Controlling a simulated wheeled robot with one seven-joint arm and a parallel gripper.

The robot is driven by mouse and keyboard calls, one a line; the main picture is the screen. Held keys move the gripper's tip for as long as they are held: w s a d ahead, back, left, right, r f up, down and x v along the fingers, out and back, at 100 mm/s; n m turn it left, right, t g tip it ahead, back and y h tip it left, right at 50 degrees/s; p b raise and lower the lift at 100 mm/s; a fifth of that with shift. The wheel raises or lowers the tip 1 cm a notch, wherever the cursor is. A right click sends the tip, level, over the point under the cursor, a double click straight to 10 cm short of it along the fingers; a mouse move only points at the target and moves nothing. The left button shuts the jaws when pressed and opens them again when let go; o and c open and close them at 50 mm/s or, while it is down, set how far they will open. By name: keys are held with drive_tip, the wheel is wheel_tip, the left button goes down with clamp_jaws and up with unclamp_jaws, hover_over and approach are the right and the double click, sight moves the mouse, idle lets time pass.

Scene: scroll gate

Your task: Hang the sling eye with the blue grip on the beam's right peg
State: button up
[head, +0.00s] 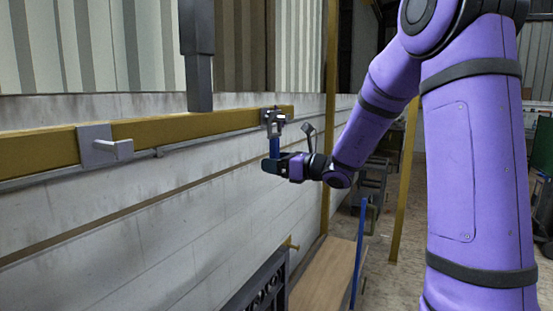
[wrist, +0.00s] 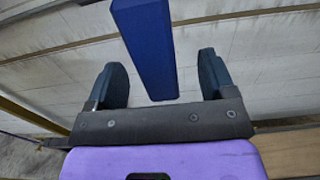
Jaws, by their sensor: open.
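The yellow beam (head: 190,126) runs along the wall. Its right peg (head: 271,118), on a grey plate, is near the beam's far end, partly covered by metal parts. The blue grip (head: 275,148) hangs upright just below that peg. The sling eye above it is small and hard to separate from the peg, but seems to be at it. My gripper (head: 283,165) is at the grip's lower end. In the wrist view the blue grip (wrist: 148,45) stands between my two open fingers, with a gap on each side.
The beam's left peg (head: 112,148) is bare and sticks out from its plate. A dark rack (head: 262,290) and a wooden board (head: 325,272) are below.

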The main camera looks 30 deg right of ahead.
wheel_tip(320, 180, down, 10)
drive_tip(key=shift+r, duration=0.15)
idle(1.4)
drive_tip(key=v, duration=1.1)
idle(0.7)
idle(1.4)
